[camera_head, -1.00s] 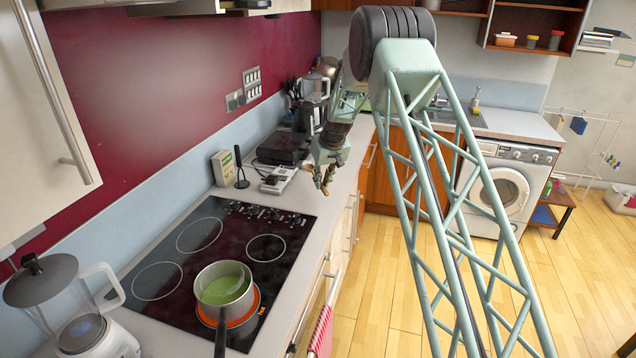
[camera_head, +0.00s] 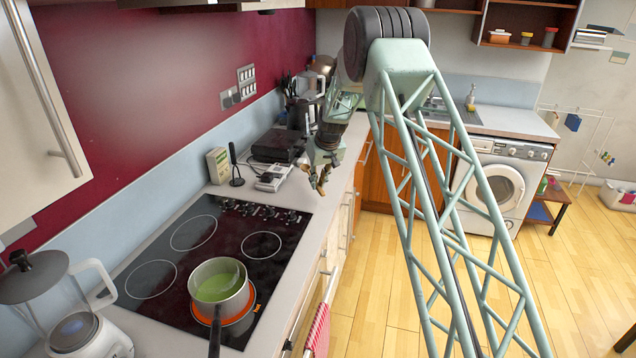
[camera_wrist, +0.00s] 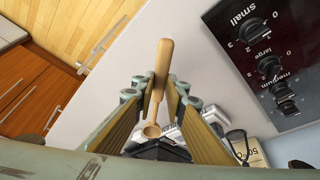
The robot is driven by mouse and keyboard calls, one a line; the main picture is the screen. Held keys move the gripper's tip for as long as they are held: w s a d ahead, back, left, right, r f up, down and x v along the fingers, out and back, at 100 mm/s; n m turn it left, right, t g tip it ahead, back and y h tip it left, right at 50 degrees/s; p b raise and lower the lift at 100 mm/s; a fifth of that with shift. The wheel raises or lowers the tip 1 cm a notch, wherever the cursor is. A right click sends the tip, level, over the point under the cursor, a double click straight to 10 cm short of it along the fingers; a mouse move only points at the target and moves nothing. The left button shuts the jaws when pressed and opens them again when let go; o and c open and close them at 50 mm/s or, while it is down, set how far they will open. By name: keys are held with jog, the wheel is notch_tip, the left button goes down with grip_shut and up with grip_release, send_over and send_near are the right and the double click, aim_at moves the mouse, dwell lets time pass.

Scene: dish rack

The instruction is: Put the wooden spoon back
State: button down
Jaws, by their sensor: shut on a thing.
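The wooden spoon (camera_wrist: 161,85) is in the wrist view, between the two finger pads of my gripper (camera_wrist: 157,100). Its handle end points up in that view and its round bowl lies toward the wrist. My gripper is shut on the spoon. In the head view my gripper (camera_head: 319,180) is over the right edge of the counter, beyond the hob; the spoon is too small to make out clearly there. A pot (camera_head: 219,287) with green contents stands on the front right ring of the black hob (camera_head: 190,262).
A blender (camera_head: 62,305) stands at the near left. A small beige box (camera_head: 217,166), a dark stand (camera_head: 236,170) and a light device (camera_head: 272,178) sit beyond the hob. A kettle and other appliances stand at the back. Hob knobs (camera_wrist: 270,68) lie right in the wrist view.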

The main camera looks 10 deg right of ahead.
jog(key=shift+f+b, duration=1.25)
jog(key=shift+f, duration=1.05)
jog(key=c, duration=3)
grip_release()
jog(key=shift+o, duration=0.2)
jog(key=o, duration=0.6)
jog(key=shift+c, duration=0.2)
jog(key=shift+r, duration=0.1)
jog(key=shift+v, duration=5.9)
